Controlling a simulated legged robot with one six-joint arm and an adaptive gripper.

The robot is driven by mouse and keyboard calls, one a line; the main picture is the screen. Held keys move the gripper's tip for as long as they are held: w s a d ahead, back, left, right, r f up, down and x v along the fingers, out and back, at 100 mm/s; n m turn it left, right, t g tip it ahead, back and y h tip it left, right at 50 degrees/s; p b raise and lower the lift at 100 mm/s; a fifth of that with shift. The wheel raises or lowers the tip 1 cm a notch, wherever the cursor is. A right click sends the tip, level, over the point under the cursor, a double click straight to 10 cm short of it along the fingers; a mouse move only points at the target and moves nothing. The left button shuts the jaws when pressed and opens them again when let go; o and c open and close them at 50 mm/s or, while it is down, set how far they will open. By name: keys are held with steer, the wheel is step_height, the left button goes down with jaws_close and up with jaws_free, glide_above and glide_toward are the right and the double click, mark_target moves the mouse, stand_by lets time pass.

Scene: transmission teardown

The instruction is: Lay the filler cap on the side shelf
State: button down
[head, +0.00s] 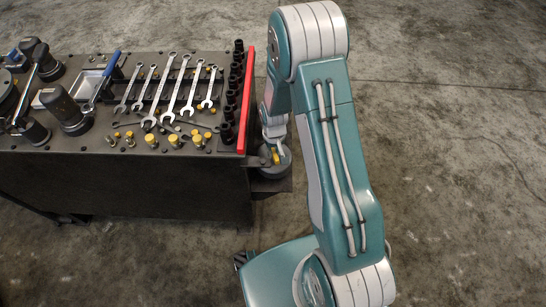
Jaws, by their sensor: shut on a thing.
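My gripper (273,160) is at the right end of the workbench, just beyond the red strip, low over the side shelf (271,186). It is seen from above and partly hidden by my own arm. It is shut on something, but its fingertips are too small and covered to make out. A small yellow patch shows at the gripper; I cannot tell whether it belongs to the filler cap. The side shelf is a narrow dark ledge on the bench's right side, and only its front part shows. I cannot tell whether the held thing touches the shelf.
The dark workbench (130,185) holds several wrenches (170,90), several yellow-topped fittings (173,141), a row of black sockets (232,95) beside a red strip (246,100), and black-and-blue tools (68,110) at left. Bare concrete floor (460,170) lies open to the right.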

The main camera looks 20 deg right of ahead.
mark_target(273, 158)
steer(key=shift+w+a+f, duration=0.1)
steer(key=shift+f, duration=1)
steer(key=shift+w+a+f, duration=0.1)
steer(key=shift+f, duration=0.95)
steer(key=c, duration=0.6)
jaws_free()
steer(key=shift+s, duration=0.1)
